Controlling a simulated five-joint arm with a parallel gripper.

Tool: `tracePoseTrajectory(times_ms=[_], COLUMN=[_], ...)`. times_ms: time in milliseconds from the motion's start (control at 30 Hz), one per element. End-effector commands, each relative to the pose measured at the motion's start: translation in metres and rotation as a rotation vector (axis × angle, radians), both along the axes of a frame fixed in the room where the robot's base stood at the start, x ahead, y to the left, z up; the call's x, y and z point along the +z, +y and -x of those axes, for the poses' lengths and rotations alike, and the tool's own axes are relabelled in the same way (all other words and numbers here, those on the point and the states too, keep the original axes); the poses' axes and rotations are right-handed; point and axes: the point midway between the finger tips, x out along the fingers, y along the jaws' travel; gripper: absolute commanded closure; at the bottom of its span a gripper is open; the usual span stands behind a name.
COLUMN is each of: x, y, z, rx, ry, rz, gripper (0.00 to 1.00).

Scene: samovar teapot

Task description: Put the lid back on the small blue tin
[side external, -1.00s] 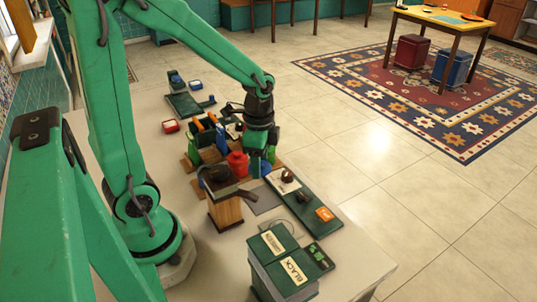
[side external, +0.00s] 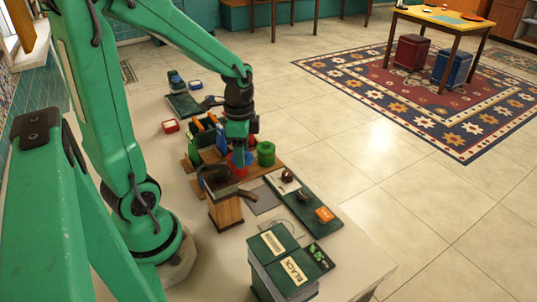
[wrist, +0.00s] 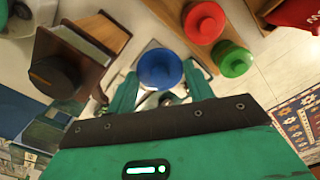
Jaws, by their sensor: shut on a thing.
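My gripper (side external: 238,148) is low over the wooden board at mid-table. Its two fingers also show in the wrist view (wrist: 161,78), shut on a round blue piece (wrist: 158,66) with a raised middle, which looks like the blue lid. In the side view the blue piece (side external: 238,159) is small and partly hidden between the fingers. I cannot make out the blue tin's body; it may be hidden under the lid or my gripper.
A red tin (wrist: 204,22) and a green tin (wrist: 231,58) stand close beside my gripper. A wooden box with a dark top (wrist: 58,70) is on the other side. Green and black boxes (side external: 284,255) stand near the front edge. The table's right front corner is bare.

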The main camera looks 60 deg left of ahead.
Motion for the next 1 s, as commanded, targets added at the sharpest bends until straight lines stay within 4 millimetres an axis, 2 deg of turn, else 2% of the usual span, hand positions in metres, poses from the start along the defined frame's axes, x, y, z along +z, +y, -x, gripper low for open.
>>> tracePoseTrajectory(times_ms=[200, 500, 700, 1000], x=[0.007, 0.014, 0.016, 0.016], y=[0.033, 0.065, 0.075, 0.077], z=[0.025, 0.060, 0.073, 0.076], rx=[0.132, 0.293, 0.348, 0.361], ry=[-0.002, -0.001, 0.000, 0.000], rz=[-0.001, 0.000, 0.000, 0.000], gripper=[0.70, 0.70, 0.70, 0.70])
